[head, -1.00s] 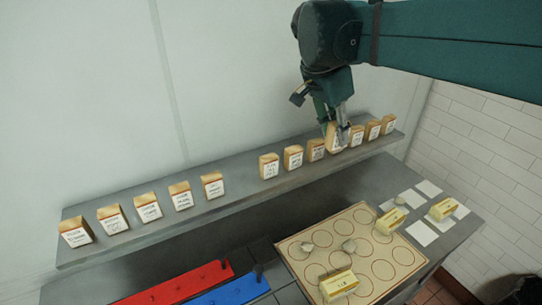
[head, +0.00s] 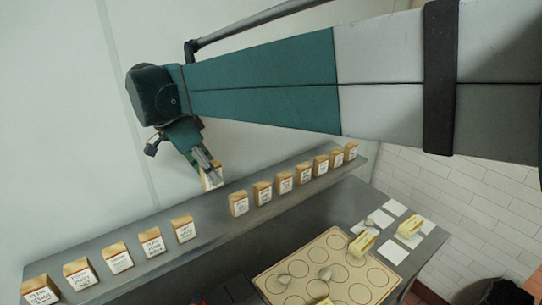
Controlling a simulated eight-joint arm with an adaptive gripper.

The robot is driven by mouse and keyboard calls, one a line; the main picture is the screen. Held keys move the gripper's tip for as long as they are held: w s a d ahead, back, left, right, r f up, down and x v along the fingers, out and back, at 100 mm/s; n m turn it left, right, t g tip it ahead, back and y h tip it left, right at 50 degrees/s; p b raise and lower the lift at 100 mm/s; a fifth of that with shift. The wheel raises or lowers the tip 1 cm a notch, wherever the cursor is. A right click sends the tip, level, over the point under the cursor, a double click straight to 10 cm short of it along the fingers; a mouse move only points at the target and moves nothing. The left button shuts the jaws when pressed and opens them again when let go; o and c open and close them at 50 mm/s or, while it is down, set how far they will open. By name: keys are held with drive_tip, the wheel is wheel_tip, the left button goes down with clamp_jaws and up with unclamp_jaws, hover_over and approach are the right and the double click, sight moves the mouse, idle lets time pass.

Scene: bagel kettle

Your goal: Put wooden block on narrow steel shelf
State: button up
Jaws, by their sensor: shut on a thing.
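My gripper (head: 207,164) is shut on a wooden block (head: 213,178) with a white label on its front. The held block appears raised above the narrow steel shelf (head: 207,213), in front of the pale wall. In the picture it is over the gap between the left and right groups of similar blocks on the shelf. The fingers hide part of its top. The label on it is too small to read.
Labelled wooden blocks stand along the shelf; the gap's neighbours are one on the left (head: 183,229) and one on the right (head: 238,204). Below are a mat with circles (head: 285,287), yellow blocks (head: 362,243), and white squares (head: 395,208).

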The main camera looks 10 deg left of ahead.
sight(208, 188)
drive_tip(key=shift+s+a, duration=0.35)
drive_tip(key=shift+a, duration=0.5)
wheel_tip(208, 188, down, 4)
drive_tip(key=shift+d+f, duration=0.1)
drive_tip(key=shift+f, duration=0.45)
drive_tip(key=shift+f, duration=2.95)
drive_tip(key=shift+f, duration=0.1)
drive_tip(key=shift+f, duration=1.95)
drive_tip(key=shift+f, duration=0.15)
